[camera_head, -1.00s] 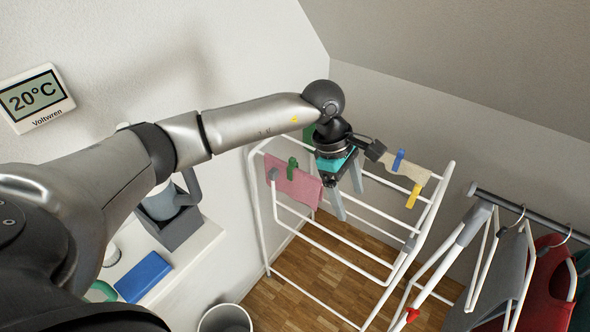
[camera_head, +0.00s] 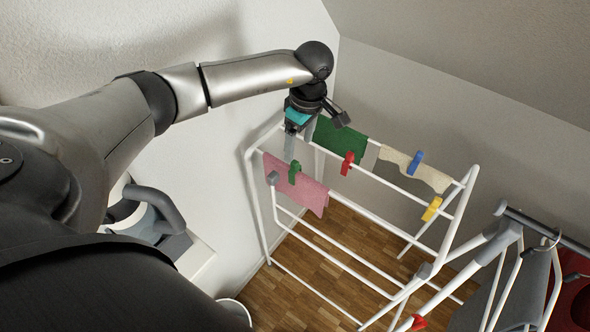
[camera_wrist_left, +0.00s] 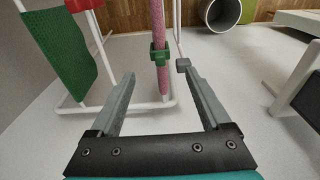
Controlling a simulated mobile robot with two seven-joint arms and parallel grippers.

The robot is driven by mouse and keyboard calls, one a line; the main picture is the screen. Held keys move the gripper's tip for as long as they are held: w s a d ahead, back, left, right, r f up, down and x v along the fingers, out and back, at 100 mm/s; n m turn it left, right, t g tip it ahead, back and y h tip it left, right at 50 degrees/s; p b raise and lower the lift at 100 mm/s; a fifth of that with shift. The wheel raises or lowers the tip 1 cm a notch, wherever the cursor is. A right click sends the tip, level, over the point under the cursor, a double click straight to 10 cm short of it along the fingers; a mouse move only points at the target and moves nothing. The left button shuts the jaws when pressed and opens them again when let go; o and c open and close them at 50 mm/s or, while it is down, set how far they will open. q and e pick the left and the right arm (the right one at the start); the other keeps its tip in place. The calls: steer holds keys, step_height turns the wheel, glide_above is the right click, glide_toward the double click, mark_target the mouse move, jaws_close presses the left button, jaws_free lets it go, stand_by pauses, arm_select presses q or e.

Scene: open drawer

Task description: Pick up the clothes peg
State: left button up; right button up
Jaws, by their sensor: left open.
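Several clothes pegs sit on a white drying rack (camera_head: 330,262). A green peg (camera_head: 295,172) grips a pink cloth (camera_head: 312,194). A red peg (camera_head: 347,163), a blue peg (camera_head: 415,163) and a yellow peg (camera_head: 432,209) sit farther right. My left gripper (camera_head: 298,150) is open and empty, close to the green peg. In the left wrist view, the green peg (camera_wrist_left: 159,56) shows between and just beyond the open fingertips, with the pink cloth (camera_wrist_left: 158,22) edge-on. I cannot tell whether the fingers touch it. My right gripper is not in view.
A green cloth (camera_head: 341,141) and a beige cloth (camera_head: 418,171) hang on the rack. Another red peg (camera_head: 418,323) is low at the front. Clothes (camera_head: 575,295) hang from a rail at right. A grey bin (camera_wrist_left: 222,14) shows in the wrist view.

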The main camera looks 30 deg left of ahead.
mark_target(296, 163)
arm_select(q)
steer(key=f, duration=0.3)
steer(key=shift+a+f, duration=0.3)
steer(key=shift+f, duration=0.7)
steer(key=f, duration=0.3)
steer(key=shift+a+f, duration=0.2)
steer(key=shift+f, duration=0.1)
steer(key=shift+a+f, duration=0.1)
steer(key=shift+f, duration=0.45)
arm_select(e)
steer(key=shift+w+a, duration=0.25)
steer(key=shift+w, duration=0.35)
arm_select(q)
steer(key=shift+c, duration=0.4)
jaws_close()
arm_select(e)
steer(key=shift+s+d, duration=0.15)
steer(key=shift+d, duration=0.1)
